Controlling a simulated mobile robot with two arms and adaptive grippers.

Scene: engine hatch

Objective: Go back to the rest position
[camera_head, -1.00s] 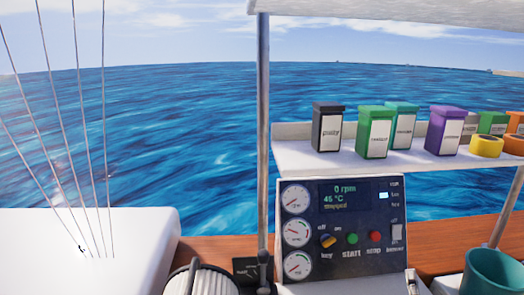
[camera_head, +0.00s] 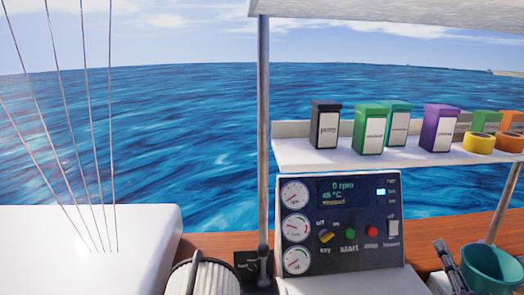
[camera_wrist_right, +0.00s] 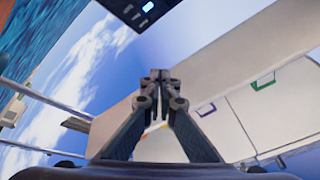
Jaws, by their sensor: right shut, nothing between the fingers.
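My right gripper (camera_head: 440,246) shows at the lower right of the head view, dark and small, between the engine panel and the teal cup. In the right wrist view its two fingers (camera_wrist_right: 160,75) meet at the tips, shut with nothing between them. The engine panel (camera_head: 362,246) stands right of the metal post, with three dials, a lit display, a key switch, and green and red buttons. A corner of a dark panel with a lit blue-white spot (camera_wrist_right: 146,6) shows at the top of the wrist view. My left gripper is not in view.
A white shelf (camera_head: 310,155) above the panel carries several labelled containers and tape rolls. A teal cup (camera_head: 490,268) stands close right of my right gripper. A metal post (camera_head: 263,130), a ribbed drum (camera_head: 203,280) and a white block (camera_head: 90,255) with thin lines stand left.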

